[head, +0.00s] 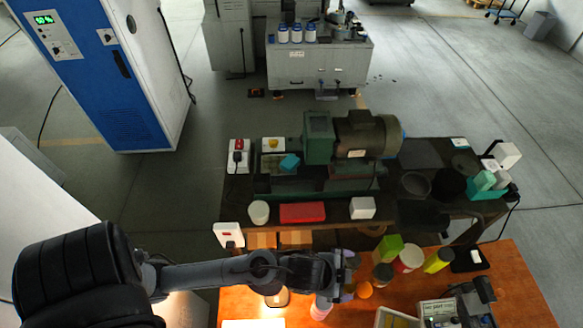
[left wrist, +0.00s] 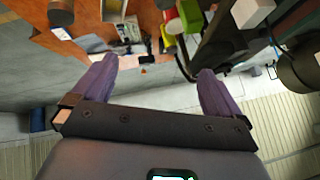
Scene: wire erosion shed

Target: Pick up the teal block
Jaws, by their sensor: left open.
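A small teal-blue block (head: 290,162) lies on the green machine on the dark bench in the head view. I make out no teal block in that view. My right gripper is not in view.
A red box (head: 302,212), a white cube (head: 362,208) and a pale cylinder (head: 258,212) line the bench's front edge. A green block (head: 388,247) and several cylinders crowd the orange table (head: 515,290). A motor (head: 360,135) rises right of the teal-blue block.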

